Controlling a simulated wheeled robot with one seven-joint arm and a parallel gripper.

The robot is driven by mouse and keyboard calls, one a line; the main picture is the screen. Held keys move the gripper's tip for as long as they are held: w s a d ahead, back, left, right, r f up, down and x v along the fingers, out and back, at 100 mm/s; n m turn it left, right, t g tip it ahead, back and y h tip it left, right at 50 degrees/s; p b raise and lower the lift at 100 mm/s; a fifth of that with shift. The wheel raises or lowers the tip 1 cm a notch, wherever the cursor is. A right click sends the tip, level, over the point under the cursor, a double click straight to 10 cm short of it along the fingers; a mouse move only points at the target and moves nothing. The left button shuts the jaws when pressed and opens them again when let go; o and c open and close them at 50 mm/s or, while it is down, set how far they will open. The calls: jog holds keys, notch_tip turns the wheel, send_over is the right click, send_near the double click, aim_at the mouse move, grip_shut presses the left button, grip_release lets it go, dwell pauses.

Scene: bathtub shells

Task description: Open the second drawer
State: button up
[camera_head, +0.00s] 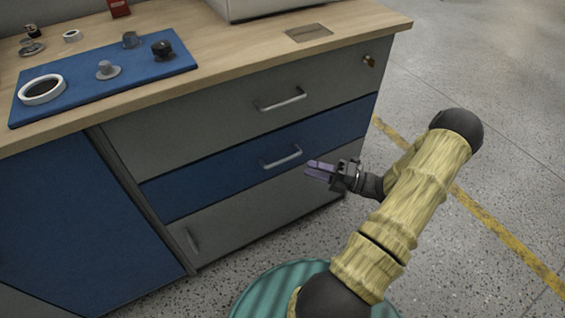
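The workbench cabinet has a grey top drawer (225,105) with a silver bar handle (282,100). Below it is the blue second drawer (220,181) with its own silver bar handle (283,157). Both drawers look flush with the cabinet front.
A grey lower front (240,222) and a blue door (75,232) are also in the cabinet. The wooden top (225,55) carries a blue mat (120,85) with a white ring (41,90) and small parts. Speckled floor (490,110) is open at right.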

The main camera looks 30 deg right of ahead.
aim_at(282, 161)
jog(key=b+x, duration=0.2)
jog(key=x, duration=0.8)
jog(key=shift+w+f+b, duration=0.1)
jog(key=shift+b, duration=0.25)
grip_shut()
